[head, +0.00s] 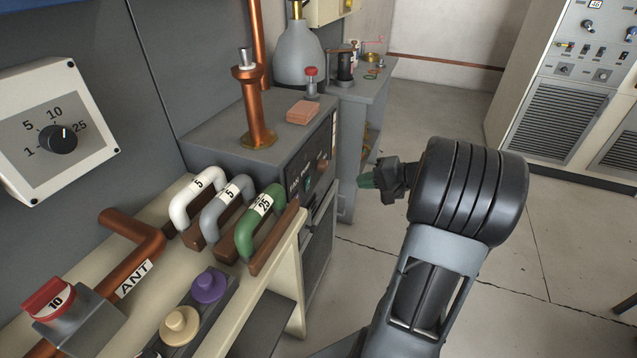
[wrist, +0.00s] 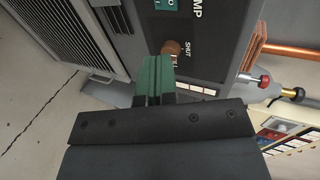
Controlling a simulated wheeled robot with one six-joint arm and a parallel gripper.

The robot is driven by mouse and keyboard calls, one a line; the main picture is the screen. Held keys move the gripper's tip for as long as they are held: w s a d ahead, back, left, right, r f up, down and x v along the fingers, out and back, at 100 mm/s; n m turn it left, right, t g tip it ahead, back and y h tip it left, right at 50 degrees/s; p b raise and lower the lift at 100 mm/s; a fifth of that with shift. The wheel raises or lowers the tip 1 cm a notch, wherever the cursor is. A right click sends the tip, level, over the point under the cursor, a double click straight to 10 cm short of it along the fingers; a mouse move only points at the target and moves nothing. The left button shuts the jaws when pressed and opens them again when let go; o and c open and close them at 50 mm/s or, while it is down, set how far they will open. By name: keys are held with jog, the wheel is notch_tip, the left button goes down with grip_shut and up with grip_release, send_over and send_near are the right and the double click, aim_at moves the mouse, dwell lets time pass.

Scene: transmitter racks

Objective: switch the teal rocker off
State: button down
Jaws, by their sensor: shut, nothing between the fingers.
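The teal rocker (head: 307,184) is a small switch on the dark front panel of the grey cabinet, below a label that I can read only in part. It also shows at the top edge of the wrist view (wrist: 165,4), where it is partly cut off. I cannot tell which way it is tipped. My gripper (head: 366,181) has green fingertips. It is shut and empty, to the right of the cabinet front and apart from the rocker in the head view. In the wrist view the closed fingertips (wrist: 153,66) point toward the panel, below the rocker.
A copper-brown knob (wrist: 172,48) marked SHUT sits on the same panel near my fingertips. White, grey and green (head: 260,224) handles stand left of the cabinet. A copper post (head: 255,110) and pink block (head: 303,112) are on its top. Open floor lies right.

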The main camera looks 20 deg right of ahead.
send_near(309, 180)
jog(key=x, duration=0.4)
jog(key=f+b+x, duration=0.1)
jog(key=x, duration=0.1)
jog(key=shift+d+f, duration=0.1)
jog(key=shift+d, duration=0.2)
jog(key=shift+w+a, duration=0.5)
jog(key=shift+w, duration=0.05)
